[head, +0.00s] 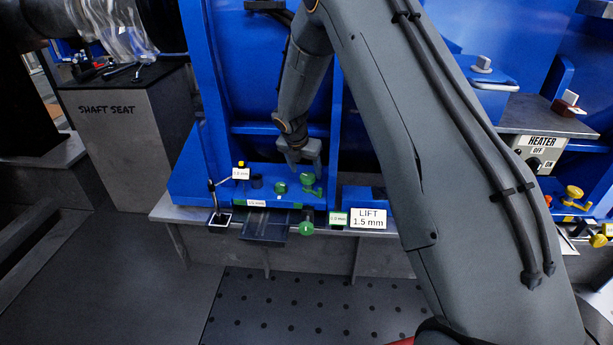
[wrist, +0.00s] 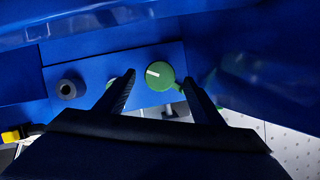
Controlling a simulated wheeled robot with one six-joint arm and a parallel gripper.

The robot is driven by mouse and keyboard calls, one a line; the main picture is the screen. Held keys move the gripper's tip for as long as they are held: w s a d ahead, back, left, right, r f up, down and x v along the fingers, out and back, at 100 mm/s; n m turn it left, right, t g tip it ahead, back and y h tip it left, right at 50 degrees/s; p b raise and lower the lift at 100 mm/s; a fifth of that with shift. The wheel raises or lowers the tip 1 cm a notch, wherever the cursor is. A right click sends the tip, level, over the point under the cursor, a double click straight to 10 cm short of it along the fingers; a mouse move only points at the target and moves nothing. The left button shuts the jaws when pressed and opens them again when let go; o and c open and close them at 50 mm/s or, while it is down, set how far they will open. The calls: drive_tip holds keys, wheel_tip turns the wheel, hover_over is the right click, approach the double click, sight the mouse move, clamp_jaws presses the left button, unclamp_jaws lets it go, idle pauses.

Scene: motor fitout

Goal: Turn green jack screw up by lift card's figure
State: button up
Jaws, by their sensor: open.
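The lift card (head: 369,219) reads "LIFT 1.5 mm" and stands on the front ledge. Green round knobs sit on the blue machine foot, one at left (head: 281,187) and one at right (head: 307,179); another green knob (head: 307,228) is at the ledge front. I cannot tell for sure which is the jack screw. My gripper (head: 298,160) is above the foot, pointing down. In the wrist view my open gripper (wrist: 158,80) has a green knob (wrist: 160,75) with a white mark line showing between its fingertips. Contact is not visible. A second green piece is mostly hidden behind the left finger.
Small labelled cards and a dial stand (head: 219,218) are left of the knobs. A black socket (wrist: 69,88) is left in the wrist view. Blue ribs flank the gripper. A heater box (head: 540,152) and yellow knob (head: 574,191) are at right.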

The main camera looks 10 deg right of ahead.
drive_tip(key=shift+x, duration=1.3)
drive_tip(key=c, duration=1.1)
drive_tip(key=shift+o, duration=0.2)
drive_tip(key=shift+m, duration=0.3)
drive_tip(key=m+g+h, duration=0.1)
drive_tip(key=m, duration=0.2)
drive_tip(key=shift+a, duration=0.1)
drive_tip(key=m, duration=0.1)
drive_tip(key=m+g, duration=0.1)
drive_tip(key=m, duration=0.1)
drive_tip(key=shift+w+m+h, duration=0.2)
drive_tip(key=shift+m+h, duration=0.1)
drive_tip(key=shift+h, duration=0.1)
drive_tip(key=m+g, duration=0.1)
drive_tip(key=m, duration=0.2)
drive_tip(key=shift+w+f+m+g+b, duration=0.1)
drive_tip(key=shift+m+g+b, duration=1)
drive_tip(key=shift+m+b, duration=0.1)
drive_tip(key=shift+m, duration=1)
